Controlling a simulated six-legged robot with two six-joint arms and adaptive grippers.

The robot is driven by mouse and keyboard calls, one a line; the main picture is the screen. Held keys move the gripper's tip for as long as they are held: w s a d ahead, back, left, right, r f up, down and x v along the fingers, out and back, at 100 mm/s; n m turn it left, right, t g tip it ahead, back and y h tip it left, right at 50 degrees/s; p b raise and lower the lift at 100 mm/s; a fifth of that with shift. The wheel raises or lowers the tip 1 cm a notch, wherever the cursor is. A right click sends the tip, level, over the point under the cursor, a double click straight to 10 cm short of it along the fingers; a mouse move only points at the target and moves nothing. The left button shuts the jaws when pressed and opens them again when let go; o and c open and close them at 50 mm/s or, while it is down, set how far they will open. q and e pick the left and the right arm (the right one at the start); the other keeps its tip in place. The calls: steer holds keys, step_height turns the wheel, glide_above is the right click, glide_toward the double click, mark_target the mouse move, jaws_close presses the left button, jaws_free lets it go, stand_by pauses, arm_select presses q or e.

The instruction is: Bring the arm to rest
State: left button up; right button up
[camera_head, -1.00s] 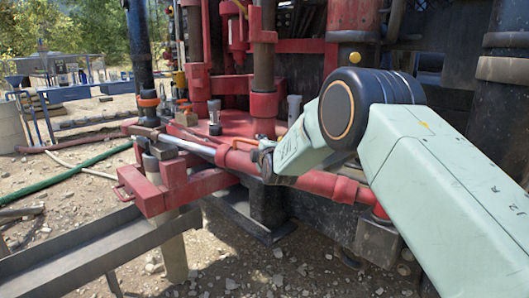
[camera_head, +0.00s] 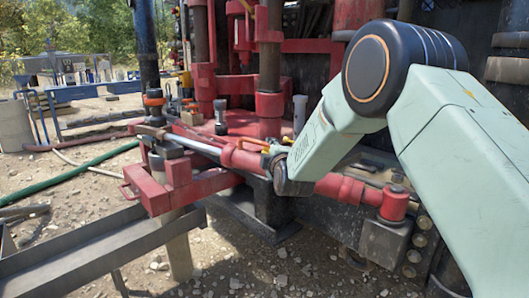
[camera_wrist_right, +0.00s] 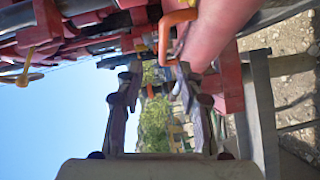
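My right arm (camera_head: 450,140), pale green with a black joint (camera_head: 378,68), comes in from the right. Its gripper (camera_head: 276,160) is small and partly hidden by my own wrist, in front of the red hydraulic cylinder (camera_head: 335,188) in the picture. I cannot tell from the head view whether it touches the cylinder. In the right wrist view the two dark fingers (camera_wrist_right: 157,75) stand apart with daylight between them, open and empty. Red cylinder parts (camera_wrist_right: 215,30) and an orange handle (camera_wrist_right: 166,38) lie just beyond the fingertips. My left gripper is out of view.
A red drilling rig with a base plate (camera_head: 245,122) and upright pipes fills the middle. A grey metal channel (camera_head: 90,250) runs across the front left. A green hose (camera_head: 85,170) lies on gravel. A blue bench (camera_head: 95,92) stands at the back left.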

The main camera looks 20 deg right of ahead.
steer(key=s+a+f+m+g+y, duration=0.1)
steer(key=s+a+f+m+g, duration=0.1)
steer(key=s+f+m, duration=0.4)
steer(key=s+a+f+m+g+y+p, duration=0.1)
steer(key=s+a+f+g, duration=0.15)
steer(key=s+f, duration=0.6)
steer(key=s+a+f+m+g, duration=0.1)
steer(key=s+f+m+g, duration=0.3)
steer(key=f, duration=0.6)
steer(key=s+a+f+m+g, duration=0.1)
steer(key=s+f+g, duration=0.1)
steer(key=s, duration=1)
steer(key=s+a+f+m+g+y+p, duration=0.1)
steer(key=s+f+g, duration=0.2)
steer(key=s, duration=1)
steer(key=s+a+f+m+g+p, duration=0.1)
steer(key=s+f+g, duration=0.2)
steer(key=s, duration=0.9)
step_height(320, 180, down, 2)
steer(key=shift+s+f, duration=0.1)
steer(key=shift+s, duration=0.05)
steer(key=shift+a, duration=0.1)
steer(key=shift+s, duration=0.1)
